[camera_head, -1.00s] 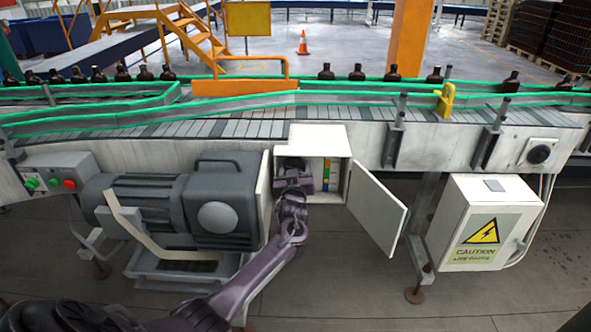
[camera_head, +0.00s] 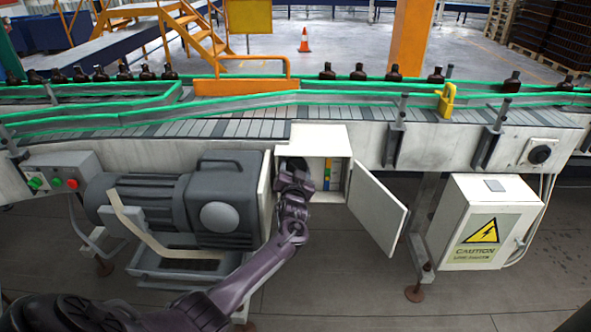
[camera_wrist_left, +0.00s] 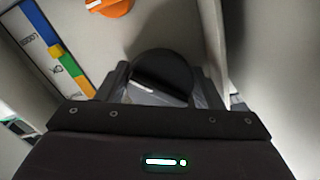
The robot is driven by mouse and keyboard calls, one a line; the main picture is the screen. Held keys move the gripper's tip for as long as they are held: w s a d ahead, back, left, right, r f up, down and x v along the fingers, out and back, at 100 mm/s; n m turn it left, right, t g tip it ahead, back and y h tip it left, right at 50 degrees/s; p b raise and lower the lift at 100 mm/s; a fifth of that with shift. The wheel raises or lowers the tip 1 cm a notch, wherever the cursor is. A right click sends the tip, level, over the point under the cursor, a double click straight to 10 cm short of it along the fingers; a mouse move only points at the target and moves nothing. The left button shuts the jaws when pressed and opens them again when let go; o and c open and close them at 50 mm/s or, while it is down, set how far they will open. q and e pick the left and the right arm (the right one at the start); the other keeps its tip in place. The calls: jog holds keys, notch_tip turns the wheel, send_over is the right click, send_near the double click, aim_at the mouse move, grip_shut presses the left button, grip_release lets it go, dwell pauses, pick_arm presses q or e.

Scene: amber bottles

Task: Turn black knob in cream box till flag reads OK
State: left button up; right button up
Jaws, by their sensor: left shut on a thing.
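The cream box (camera_head: 342,140) stands open on the conveyor's side, its door (camera_head: 377,212) swung out to the right. My left gripper (camera_head: 291,166) reaches into it and hides the knob in the head view. In the left wrist view the gripper (camera_wrist_left: 160,88) is shut on the black knob (camera_wrist_left: 163,68), one finger on each side. A coloured scale (camera_wrist_left: 35,22) beside it runs blue, green, orange, with "OK" by the green part. A yellow flag (camera_wrist_left: 56,52) sits around the blue-green border. The scale also shows in the head view (camera_head: 327,166). My right gripper is out of view.
A grey motor (camera_head: 215,195) stands left of the box, and a caution cabinet (camera_head: 490,220) to the right. Bottles (camera_head: 394,73) line the conveyor above. Floor in front of the open door is clear.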

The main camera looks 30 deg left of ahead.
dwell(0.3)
pick_arm(q)
jog(key=o, duration=1)
